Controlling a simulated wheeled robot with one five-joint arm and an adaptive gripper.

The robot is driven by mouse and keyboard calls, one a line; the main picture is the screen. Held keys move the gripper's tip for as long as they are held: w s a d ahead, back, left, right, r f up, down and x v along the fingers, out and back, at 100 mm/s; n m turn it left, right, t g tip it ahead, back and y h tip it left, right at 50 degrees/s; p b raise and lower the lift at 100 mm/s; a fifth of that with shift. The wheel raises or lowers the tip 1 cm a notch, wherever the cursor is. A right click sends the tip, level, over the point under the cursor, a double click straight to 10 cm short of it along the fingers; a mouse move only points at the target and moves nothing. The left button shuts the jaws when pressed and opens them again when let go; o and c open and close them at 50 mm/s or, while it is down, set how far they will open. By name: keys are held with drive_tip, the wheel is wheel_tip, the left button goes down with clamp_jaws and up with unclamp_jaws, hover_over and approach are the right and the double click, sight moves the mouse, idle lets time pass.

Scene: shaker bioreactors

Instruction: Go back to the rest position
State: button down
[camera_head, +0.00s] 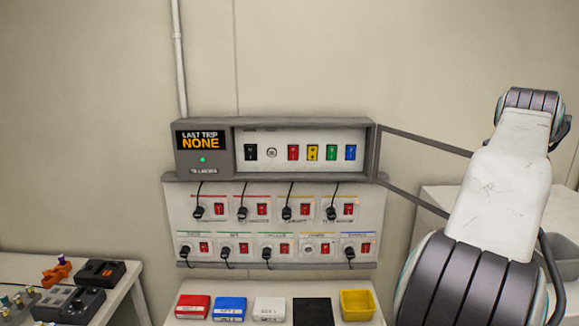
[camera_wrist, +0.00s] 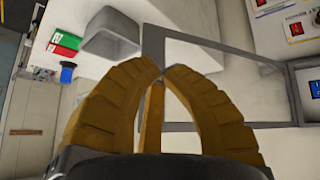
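My gripper (camera_wrist: 161,75) shows in the wrist view with its ribbed amber fingers curved together, tips meeting, and nothing visible between them. Behind the fingers is the grey frame of the panel's open door (camera_wrist: 205,42). I cannot tell whether they touch it. In the head view my arm rises on the right side, and the gripper itself is not seen there. The grey panel box (camera_head: 275,150) on the wall has its door frame (camera_head: 425,143) swung open to the right, close to my arm.
Below the box, a board (camera_head: 180,223) holds several red switches and black plugs. Red (camera_head: 192,306), blue (camera_head: 230,309) and yellow (camera_head: 357,304) boxes sit on the table beneath. A grey bin (camera_wrist: 110,32) stands on a white surface. A left table (camera_head: 115,285) carries devices.

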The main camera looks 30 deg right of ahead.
drive_tip(key=w+a+f+y+b, duration=0.1)
drive_tip(key=w+a+f+y, duration=0.1)
drive_tip(key=a+f, duration=0.75)
drive_tip(key=w+a+f+y, duration=0.2)
drive_tip(key=a+f, duration=0.6)
drive_tip(key=f, duration=0.2)
drive_tip(key=a+f+n+t+y+b, duration=0.1)
drive_tip(key=a+n, duration=0.3)
drive_tip(key=a, duration=0.5)
drive_tip(key=w+a+f+n+t+y+b, duration=0.1)
drive_tip(key=a+f+n, duration=0.2)
drive_tip(key=a, duration=0.6)
drive_tip(key=w+a+f+n+y+b, duration=0.1)
drive_tip(key=a+n, duration=0.3)
drive_tip(key=a, duration=0.5)
drive_tip(key=shift+f+n+t+b, duration=0.35)
drive_tip(key=shift+f+n+t, duration=0.05)
drive_tip(key=shift+f, duration=0.45)
drive_tip(key=shift+s, duration=0.1)
